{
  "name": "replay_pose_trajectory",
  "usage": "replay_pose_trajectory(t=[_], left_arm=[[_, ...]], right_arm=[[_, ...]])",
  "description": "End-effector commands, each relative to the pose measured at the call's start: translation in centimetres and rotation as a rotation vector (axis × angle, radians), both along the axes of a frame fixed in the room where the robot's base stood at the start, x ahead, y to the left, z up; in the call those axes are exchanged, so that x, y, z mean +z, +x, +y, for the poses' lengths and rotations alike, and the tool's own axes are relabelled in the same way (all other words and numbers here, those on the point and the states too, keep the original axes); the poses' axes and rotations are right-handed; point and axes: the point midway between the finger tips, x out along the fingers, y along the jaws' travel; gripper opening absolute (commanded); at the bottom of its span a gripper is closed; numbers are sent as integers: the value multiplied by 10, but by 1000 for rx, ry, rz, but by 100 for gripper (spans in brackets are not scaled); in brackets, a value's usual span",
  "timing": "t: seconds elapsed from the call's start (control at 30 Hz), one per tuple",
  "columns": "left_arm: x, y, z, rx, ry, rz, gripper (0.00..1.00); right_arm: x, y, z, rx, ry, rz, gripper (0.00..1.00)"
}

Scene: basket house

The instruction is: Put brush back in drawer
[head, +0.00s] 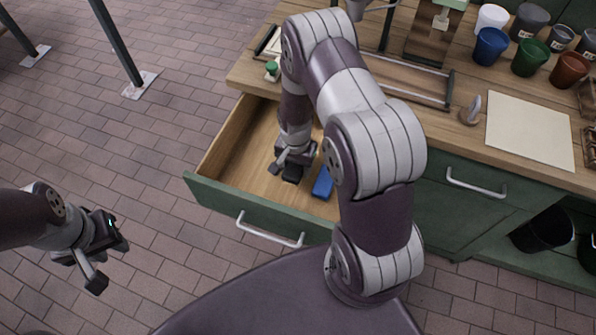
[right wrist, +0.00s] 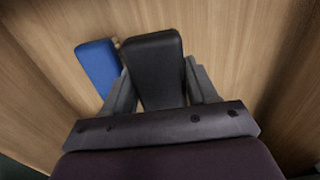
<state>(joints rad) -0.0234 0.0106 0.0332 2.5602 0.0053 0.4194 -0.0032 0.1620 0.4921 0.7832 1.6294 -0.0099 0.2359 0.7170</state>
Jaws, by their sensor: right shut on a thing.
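The green-fronted drawer (head: 215,190) is pulled open and shows a bare wooden inside. My right gripper (head: 292,170) is low inside it, shut on a black block-like thing that I take to be the brush (head: 293,174). In the right wrist view the brush (right wrist: 152,62) sits between the two fingers (right wrist: 163,85) above the wooden bottom; no bristles show, and I cannot tell whether it touches the bottom. My left gripper (head: 108,262) is open and empty over the brick floor, left of the drawer.
A blue block-like thing (head: 323,183) lies in the drawer just right of the brush; in the right wrist view (right wrist: 97,66) it is on the left. The worktop (head: 470,140) behind carries several pots and a paper sheet (head: 530,130). The drawer's left part is clear.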

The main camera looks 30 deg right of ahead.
Motion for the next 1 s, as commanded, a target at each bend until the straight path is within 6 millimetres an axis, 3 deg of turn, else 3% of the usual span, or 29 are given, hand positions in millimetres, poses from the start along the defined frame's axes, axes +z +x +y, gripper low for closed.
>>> replay_pose_trajectory(t=[0.27, 0.67, 0.7, 1.0], left_arm=[[-2, 0, 0, 0, 0, 0, 33], [-6, 0, 0, 0, 0, 0, 33], [-4, 0, 0, 0, 0, 0, 33], [0, 0, 0, 0, 0, 0, 33]], right_arm=[[-48, 0, 0, 3, 1, 2, 29], [-55, 0, 0, 4, -1, -1, 29], [-53, 0, 0, 5, -1, -1, 68], [-49, 1, 0, 5, -1, -1, 68]])
